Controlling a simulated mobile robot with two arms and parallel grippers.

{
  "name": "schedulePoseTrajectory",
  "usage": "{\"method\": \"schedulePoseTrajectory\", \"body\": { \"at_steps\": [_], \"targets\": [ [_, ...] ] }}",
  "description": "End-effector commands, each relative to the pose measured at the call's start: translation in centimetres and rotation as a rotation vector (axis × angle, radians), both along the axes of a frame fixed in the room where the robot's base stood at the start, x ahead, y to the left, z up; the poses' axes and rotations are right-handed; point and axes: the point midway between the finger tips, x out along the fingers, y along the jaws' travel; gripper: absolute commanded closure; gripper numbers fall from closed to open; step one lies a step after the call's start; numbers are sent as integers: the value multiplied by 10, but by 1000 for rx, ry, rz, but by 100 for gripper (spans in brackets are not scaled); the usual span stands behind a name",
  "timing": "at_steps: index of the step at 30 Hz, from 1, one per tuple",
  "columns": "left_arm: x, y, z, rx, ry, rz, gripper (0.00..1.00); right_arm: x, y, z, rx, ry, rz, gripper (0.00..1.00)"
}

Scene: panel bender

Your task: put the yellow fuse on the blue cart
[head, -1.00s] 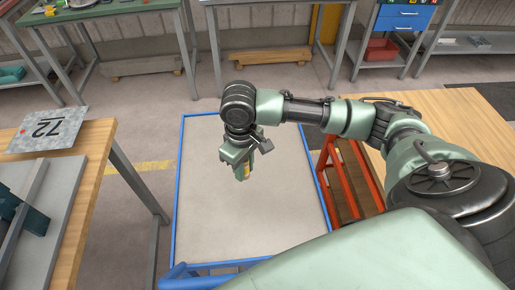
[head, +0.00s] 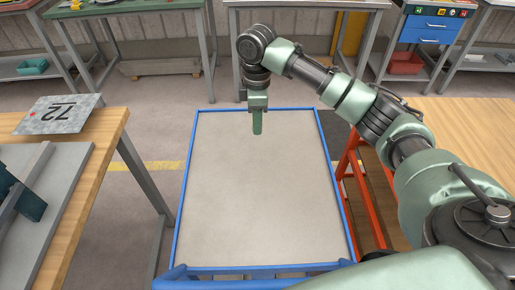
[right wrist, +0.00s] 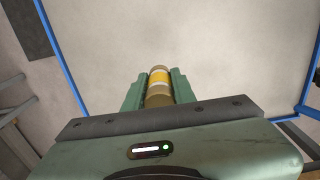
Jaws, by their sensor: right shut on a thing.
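The blue cart (head: 262,200) stands in front of me, with a blue rim and a bare grey top. My right gripper (head: 257,130) is over the far part of the cart and points down. In the right wrist view, my right gripper (right wrist: 160,92) is shut on the yellow fuse (right wrist: 159,77), a cylinder with a yellow band and tan ends. The fuse lies between the two green fingers, above the grey cart top. In the head view the fingers hide the fuse. My left gripper is not in view.
A wooden table (head: 105,140) with a plate marked 72 (head: 58,115) stands at the left. A red-orange frame (head: 358,185) and a wooden table (head: 470,130) are at the right. Workbenches line the back wall. The cart top is free of objects.

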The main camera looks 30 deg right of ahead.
Motion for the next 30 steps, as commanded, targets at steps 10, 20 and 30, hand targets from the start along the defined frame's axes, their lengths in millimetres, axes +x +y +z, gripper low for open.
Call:
{"method": "schedulePoseTrajectory", "body": {
  "at_steps": [10,20,30],
  "targets": [
    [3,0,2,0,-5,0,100,0,0,-50,-1,0,-1,100],
    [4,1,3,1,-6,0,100,0,-1,-100,-1,0,-3,100],
    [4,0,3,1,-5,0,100,0,0,-105,-1,-2,-1,100]
  ]
}}
